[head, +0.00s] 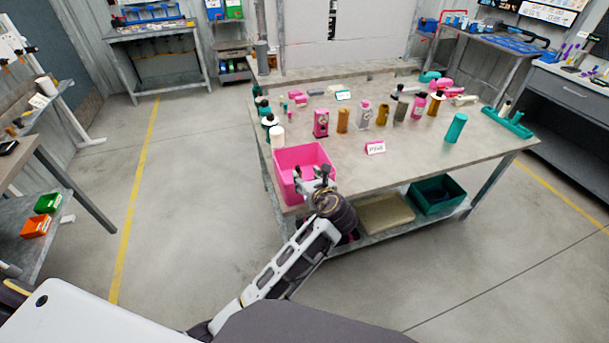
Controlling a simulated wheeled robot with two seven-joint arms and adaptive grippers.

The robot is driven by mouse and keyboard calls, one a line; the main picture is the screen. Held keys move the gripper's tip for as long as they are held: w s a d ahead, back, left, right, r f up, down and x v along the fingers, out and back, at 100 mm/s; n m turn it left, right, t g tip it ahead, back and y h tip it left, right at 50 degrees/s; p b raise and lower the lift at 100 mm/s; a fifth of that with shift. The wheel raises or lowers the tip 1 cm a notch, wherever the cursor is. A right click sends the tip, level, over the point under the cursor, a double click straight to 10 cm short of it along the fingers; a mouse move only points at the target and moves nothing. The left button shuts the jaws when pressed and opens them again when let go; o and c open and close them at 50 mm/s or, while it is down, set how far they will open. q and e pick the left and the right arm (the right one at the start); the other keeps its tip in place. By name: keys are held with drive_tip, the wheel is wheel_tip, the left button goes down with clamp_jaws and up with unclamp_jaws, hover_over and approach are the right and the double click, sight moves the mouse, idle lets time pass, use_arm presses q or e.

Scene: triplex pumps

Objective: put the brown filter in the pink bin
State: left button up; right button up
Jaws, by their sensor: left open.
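The pink bin (290,155) stands at the front left corner of the grey work table. My left arm reaches up from the bottom, and my left gripper (311,176) is open at the near side of the bin, overlapping its near right part. The gripper hides part of the bin, so I cannot tell what lies inside. Several brownish upright cylinders stand on the table behind and right of the bin: one (343,121), another (382,115) and one farther right (433,104). I cannot tell which is the brown filter. My right gripper is not in view.
The table (420,165) also holds pink, grey and teal parts, a white cylinder (277,137) beside the bin, a small sign (375,148) and a teal tray (507,123). A teal crate (437,195) is on the lower shelf. The table's front right is mostly clear.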

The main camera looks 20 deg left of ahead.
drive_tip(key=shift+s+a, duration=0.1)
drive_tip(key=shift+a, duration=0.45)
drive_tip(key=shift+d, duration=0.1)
